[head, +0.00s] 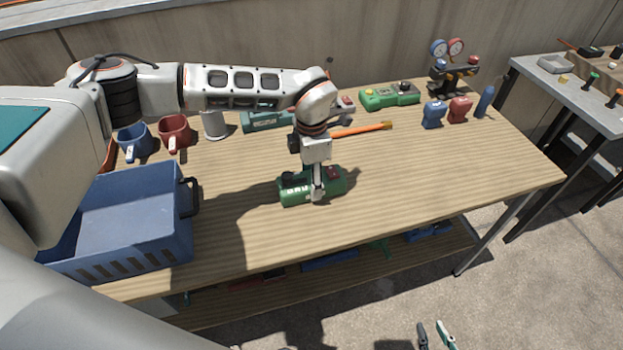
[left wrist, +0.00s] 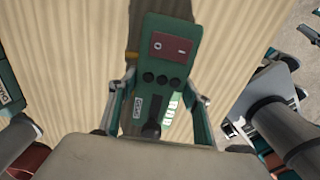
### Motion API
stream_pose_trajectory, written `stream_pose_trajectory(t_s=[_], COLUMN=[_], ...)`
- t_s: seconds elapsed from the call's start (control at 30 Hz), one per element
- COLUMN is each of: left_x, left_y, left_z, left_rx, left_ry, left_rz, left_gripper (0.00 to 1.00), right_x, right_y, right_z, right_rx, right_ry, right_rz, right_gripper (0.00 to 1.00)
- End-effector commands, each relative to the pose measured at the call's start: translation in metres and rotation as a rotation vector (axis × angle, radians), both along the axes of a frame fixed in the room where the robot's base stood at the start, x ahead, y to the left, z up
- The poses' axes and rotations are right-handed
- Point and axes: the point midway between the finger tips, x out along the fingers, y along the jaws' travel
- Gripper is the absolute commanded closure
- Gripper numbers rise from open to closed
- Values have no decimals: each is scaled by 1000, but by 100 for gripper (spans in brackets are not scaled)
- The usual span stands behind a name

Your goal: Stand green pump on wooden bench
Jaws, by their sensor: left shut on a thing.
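The green pump (head: 297,189) is a dark green boxy unit with a red switch plate, at the middle of the wooden bench (head: 400,190). My left gripper (head: 317,190) comes down from above and is shut on it. The left wrist view shows the pump (left wrist: 160,75) between the two fingers, with its switch plate and black knobs facing the camera. Its shadow lies close beside it; I cannot tell whether its underside touches the bench. My right gripper (head: 435,336) shows at the bottom edge, fingertips apart and empty, away from the bench.
A blue crate (head: 185,235) stands on the left. Mugs, a teal case (head: 267,121), an orange-handled tool (head: 362,130), a green-yellow unit (head: 390,96) and a gauge set (head: 448,65) line the back. The bench's front and right are clear.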

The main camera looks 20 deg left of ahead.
Motion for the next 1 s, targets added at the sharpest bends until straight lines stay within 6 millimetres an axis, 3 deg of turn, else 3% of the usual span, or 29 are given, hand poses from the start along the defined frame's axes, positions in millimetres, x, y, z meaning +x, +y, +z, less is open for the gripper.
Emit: stream_pose_trajectory(t_s=[0.37,0.4,0.47,0.83,1.0], left_x=[1,1,1,1,2], left_y=[0,0,0,0,0], left_z=[-2,-3,-3,-1,19], left_rx=[-1,0,-1,-1,-1], left_ry=[-3,-2,-3,-3,-8], left_rz=[0,0,0,-1,-2], left_gripper=[92,47,35,35,35], right_x=[1,1,1,1,1], right_y=[0,0,0,0,0], right_z=[2,2,2,3,3], right_rx=[1,1,1,1,1], right_ry=[-4,-4,-4,-5,-5], right_rz=[0,0,0,0,0], right_gripper=[76,76,76,76,76])
